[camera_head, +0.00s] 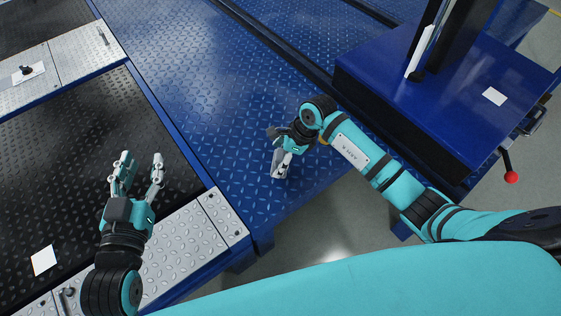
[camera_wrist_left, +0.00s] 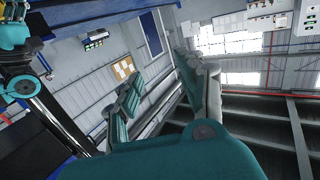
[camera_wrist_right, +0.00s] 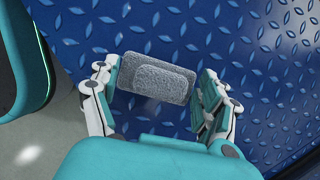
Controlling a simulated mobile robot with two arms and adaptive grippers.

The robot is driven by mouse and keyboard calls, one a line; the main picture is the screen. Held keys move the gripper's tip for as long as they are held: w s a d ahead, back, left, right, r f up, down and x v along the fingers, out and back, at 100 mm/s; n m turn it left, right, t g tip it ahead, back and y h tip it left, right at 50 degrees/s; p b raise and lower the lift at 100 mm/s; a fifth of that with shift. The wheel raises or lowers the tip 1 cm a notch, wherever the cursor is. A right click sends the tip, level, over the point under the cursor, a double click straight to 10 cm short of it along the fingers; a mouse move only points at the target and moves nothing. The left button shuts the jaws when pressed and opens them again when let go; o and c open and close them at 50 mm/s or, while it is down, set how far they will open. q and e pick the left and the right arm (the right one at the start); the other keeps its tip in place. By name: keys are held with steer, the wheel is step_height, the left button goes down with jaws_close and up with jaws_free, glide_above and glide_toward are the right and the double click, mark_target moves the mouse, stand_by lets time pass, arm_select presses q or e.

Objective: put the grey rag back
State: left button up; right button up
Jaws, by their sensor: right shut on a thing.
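The grey rag (camera_wrist_right: 157,78) is a small, folded, rough-textured rectangle in the right wrist view. It lies between the fingers of my right gripper (camera_wrist_right: 158,92), which is shut on it. In the head view my right gripper (camera_head: 281,158) is over the blue diamond-plate deck, near its front edge; I cannot clearly make out the rag there. I cannot tell whether the rag touches the deck. My left gripper (camera_head: 139,168) is open and empty over the black plate at the left. Its spread fingers also show in the left wrist view (camera_wrist_left: 165,100).
The blue diamond-plate deck (camera_head: 215,90) is mostly clear. A blue cabinet (camera_head: 400,110) with a dark post and a red-knobbed lever (camera_head: 511,177) stands at the right. Silver plates (camera_head: 185,245) and a black plate (camera_head: 50,180) with a white card (camera_head: 44,260) lie at the left.

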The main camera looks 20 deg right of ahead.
steer(key=shift+f, duration=0.95)
steer(key=o, duration=1)
arm_select(q)
steer(key=r, duration=0.1)
steer(key=r+t, duration=0.2)
steer(key=shift+w+d+r+h, duration=0.1)
steer(key=shift+d+r+h, duration=0.1)
steer(key=shift+d+h, duration=0.15)
steer(key=shift+a, duration=0.1)
